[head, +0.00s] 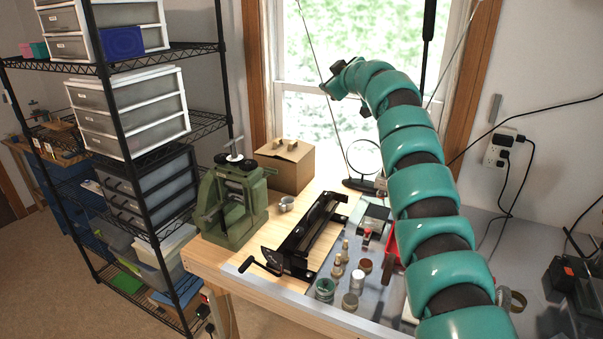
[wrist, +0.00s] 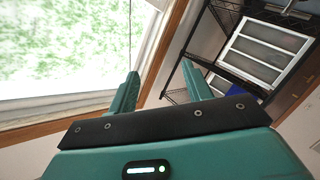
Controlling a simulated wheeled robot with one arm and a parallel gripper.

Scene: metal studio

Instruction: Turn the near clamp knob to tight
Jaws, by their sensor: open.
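A long black clamp device (head: 308,232) lies on the wooden bench top. A dark end plate (head: 284,261) and a black handle (head: 258,265) are at its near end. Small fittings show on the device, but I cannot tell which one is the near clamp knob or how it is turned. My gripper (head: 335,80) is raised in front of the window, well above and apart from the device. In the wrist view my gripper (wrist: 160,78) has its two teal fingers apart with nothing between them. The clamp device is not in the wrist view.
A green press (head: 232,205) and a cardboard box (head: 285,165) stand behind and left of the device. Several small jars and bottles, one a green jar (head: 325,289), stand to its right. A wire shelf (head: 165,140) is at left. The air around my gripper is free.

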